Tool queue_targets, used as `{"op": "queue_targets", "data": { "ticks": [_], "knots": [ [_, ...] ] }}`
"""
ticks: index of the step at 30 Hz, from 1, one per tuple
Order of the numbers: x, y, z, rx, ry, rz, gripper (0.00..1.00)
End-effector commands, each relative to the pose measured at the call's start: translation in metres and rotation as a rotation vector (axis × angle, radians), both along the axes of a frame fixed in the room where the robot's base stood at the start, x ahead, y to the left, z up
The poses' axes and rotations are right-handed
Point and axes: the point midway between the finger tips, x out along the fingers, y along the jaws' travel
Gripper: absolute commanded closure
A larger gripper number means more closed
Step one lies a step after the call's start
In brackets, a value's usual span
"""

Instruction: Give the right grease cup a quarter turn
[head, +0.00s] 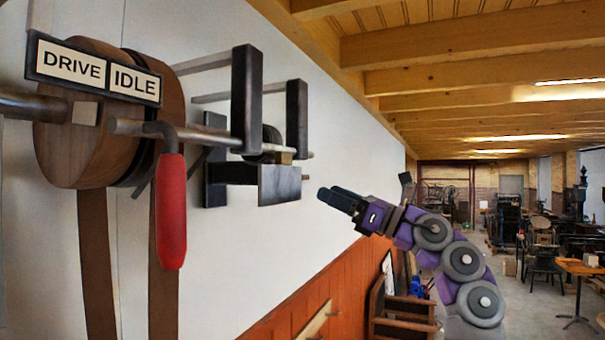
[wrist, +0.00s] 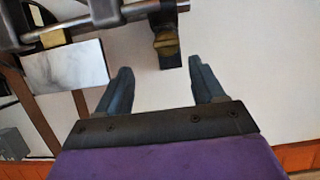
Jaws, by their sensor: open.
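In the wrist view, a dark piece with a brass-coloured part, which looks like the right grease cup (wrist: 166,43), hangs under the shaft fittings. My gripper (wrist: 160,74) is open and empty, its two fingers pointing up towards that piece. The piece lies beyond the gap between the fingertips, and I see no contact. A second brass piece (wrist: 52,37) sits to the left, above a pale metal plate (wrist: 65,66). In the head view, my gripper (head: 326,194) is right of and below the wall-mounted shaft fittings; the right cup is hard to make out there.
The shaft (head: 190,132) runs along the white wall past two dark upright hangers (head: 246,100). A red handle (head: 171,210) hangs at left, beside wooden pulleys (head: 70,140) with belts and a DRIVE/IDLE sign (head: 93,71). A wooden chair (head: 400,310) stands below my arm.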

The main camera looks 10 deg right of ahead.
Motion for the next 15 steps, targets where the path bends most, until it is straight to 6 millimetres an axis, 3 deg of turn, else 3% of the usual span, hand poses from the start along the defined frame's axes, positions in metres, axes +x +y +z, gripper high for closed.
{"op": "queue_targets", "data": {
  "ticks": [10,15],
  "knots": [
    [0.037,0.018,0.029,0.021,0.005,-0.003,0.32],
    [0.053,0.046,0.037,0.014,0.008,-0.002,0.32]
  ]
}}
